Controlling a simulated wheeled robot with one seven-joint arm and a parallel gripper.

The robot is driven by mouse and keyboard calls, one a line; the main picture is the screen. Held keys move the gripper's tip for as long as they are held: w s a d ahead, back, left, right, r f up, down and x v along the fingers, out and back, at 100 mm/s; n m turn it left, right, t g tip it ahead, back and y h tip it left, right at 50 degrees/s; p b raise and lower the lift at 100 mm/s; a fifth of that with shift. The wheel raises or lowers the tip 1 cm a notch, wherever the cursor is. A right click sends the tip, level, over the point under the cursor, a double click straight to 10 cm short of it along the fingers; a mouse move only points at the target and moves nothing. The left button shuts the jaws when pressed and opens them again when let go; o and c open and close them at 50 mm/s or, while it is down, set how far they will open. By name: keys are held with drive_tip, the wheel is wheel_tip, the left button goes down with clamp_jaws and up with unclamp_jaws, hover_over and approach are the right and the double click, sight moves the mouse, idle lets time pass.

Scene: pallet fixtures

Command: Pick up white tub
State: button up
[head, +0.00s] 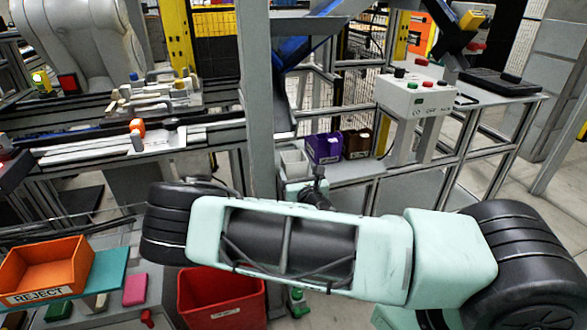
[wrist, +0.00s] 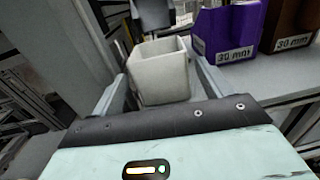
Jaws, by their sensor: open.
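The white tub (wrist: 160,78) is an open-topped, square, tapered container in the middle of the wrist view. In the head view the white tub (head: 293,161) shows on the grey shelf, left of a purple bin and partly behind my arm. My gripper (wrist: 158,72) is open, with one finger on each side of the tub. A gap shows at the left finger; I cannot tell whether the right finger touches the tub.
The purple bin (wrist: 226,32) and a brown bin (wrist: 288,28), both labelled 30 mm, stand close to the right of the tub. A grey upright post (head: 256,100) rises just left of the tub. A red bin (head: 222,300) and an orange REJECT bin (head: 45,268) are lower left.

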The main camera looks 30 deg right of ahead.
sight(291, 156)
drive_tip(key=shift+x, duration=3)
drive_tip(key=shift+r, duration=0.1)
drive_tip(key=c, duration=0.8)
drive_tip(key=shift+o, duration=0.2)
drive_tip(key=shift+a, duration=0.1)
